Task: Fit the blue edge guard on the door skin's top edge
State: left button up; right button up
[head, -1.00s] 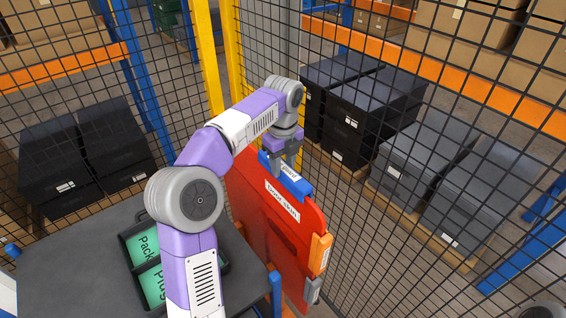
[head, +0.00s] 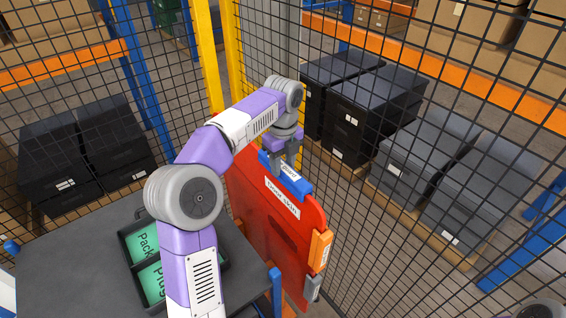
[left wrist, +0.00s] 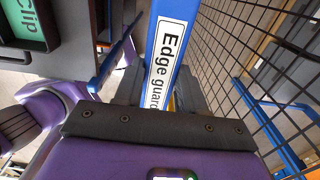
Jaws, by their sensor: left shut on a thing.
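The red door skin (head: 262,215) stands upright in the middle of the head view, with a white name label near its top. My left gripper (head: 284,162) is shut on the blue edge guard (head: 295,182), which lies along the door skin's top edge. I cannot tell whether it is fully down on the edge. In the left wrist view the blue edge guard (left wrist: 167,55) runs away from the gripper, its white label facing the camera. The fingertips are hidden there. My right gripper is not in view.
An orange piece (head: 320,250) and a grey piece (head: 312,288) sit on the door skin's right edge. A dark table (head: 75,265) with black bins bearing green labels (head: 150,280) stands at the left. Mesh fence (head: 400,225) runs close behind and right of the door skin.

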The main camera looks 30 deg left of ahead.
pick_arm(q)
jog(key=o, duration=1.2)
jog(key=shift+o, duration=0.2)
notch_tip(320, 180, up, 8)
jog(key=shift+f+p, duration=0.2)
jog(key=shift+p, duration=0.55)
